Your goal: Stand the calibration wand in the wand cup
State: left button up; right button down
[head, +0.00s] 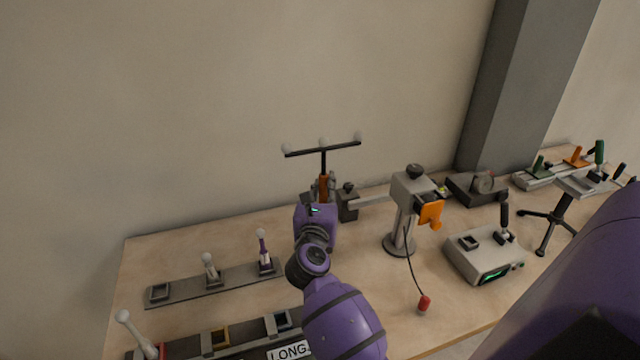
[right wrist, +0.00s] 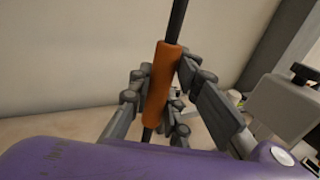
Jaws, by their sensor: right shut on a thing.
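The calibration wand is a black T-bar (head: 322,148) with white balls along its crossbar and an orange grip. My right gripper (head: 324,187) is shut on the orange grip (right wrist: 158,90), and the wand stands nearly upright above it, near the back wall. In the right wrist view the grip leans slightly, with the black shaft showing above and below the fingers. I cannot make out the wand cup for certain; my gripper and forearm hide part of the table there. My left gripper is not in view.
A grey stand (head: 402,215) with a side arm, a dark block (head: 347,204) and an orange clamp is close right of my gripper. A console (head: 485,257) is farther right. Strips with sockets and ball-topped pegs (head: 210,268) lie left. The back-left tabletop (head: 180,245) is clear.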

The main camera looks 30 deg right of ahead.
jog(key=shift+f+b, duration=0.4)
jog(key=shift+f, duration=0.5)
jog(key=shift+f+b, duration=0.45)
jog(key=shift+f, duration=0.1)
jog(key=shift+f+b, duration=0.4)
jog(key=shift+f, duration=0.15)
jog(key=shift+f+b, duration=0.45)
jog(key=shift+f, duration=0.3)
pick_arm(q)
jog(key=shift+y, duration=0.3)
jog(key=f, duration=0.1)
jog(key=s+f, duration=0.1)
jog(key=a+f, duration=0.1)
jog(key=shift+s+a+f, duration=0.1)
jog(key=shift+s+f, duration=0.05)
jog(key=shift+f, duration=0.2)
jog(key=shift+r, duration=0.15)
pick_arm(e)
jog(key=c, duration=1.6)
grip_release()
jog(key=shift+o, duration=0.2)
